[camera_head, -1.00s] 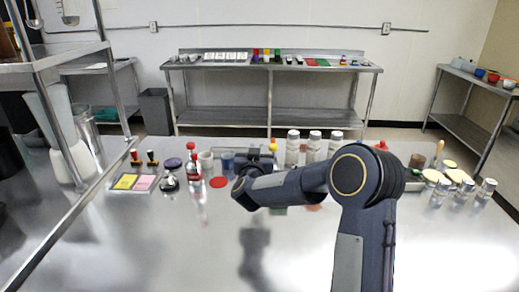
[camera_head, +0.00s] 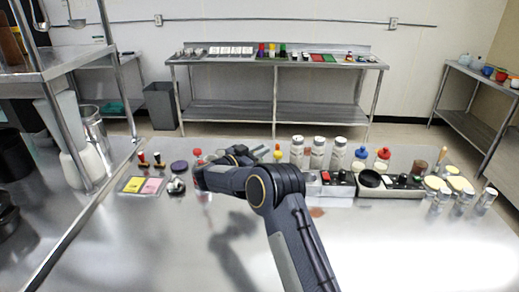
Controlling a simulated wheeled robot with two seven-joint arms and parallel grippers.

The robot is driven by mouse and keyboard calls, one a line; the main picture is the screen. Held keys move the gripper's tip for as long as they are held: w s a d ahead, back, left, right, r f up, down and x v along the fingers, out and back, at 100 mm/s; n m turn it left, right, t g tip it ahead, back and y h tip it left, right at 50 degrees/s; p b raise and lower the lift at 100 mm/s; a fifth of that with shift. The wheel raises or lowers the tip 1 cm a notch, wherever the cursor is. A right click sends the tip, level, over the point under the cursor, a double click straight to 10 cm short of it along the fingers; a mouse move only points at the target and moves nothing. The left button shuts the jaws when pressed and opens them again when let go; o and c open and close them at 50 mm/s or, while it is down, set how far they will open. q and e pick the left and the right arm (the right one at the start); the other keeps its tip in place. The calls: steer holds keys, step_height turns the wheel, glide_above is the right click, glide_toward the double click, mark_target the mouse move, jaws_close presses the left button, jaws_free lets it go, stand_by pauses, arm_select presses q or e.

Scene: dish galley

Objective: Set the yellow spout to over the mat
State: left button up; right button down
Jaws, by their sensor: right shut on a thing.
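The yellow spout (camera_head: 277,153) is a small yellow piece with a reddish tip, near the back edge of the steel counter. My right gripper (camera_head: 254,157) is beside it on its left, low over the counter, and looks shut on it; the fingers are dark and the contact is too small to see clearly. My right forearm hides the counter in front. A small reddish flat patch (camera_head: 317,212) lies right of my arm; I cannot tell whether it is the mat. My left gripper is out of view.
A red-capped bottle (camera_head: 197,154) stands just behind my forearm. A board with yellow and pink pads (camera_head: 142,185) lies left. The front counter is bare.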

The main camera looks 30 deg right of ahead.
steer(key=shift+d+r+g, duration=0.1)
steer(key=shift+g, duration=0.2)
steer(key=c, duration=1.4)
jaws_free()
steer(key=shift+w, duration=0.1)
steer(key=shift+o, duration=0.2)
steer(key=b+v, duration=0.1)
steer(key=v, duration=0.6)
steer(key=shift+a, duration=0.4)
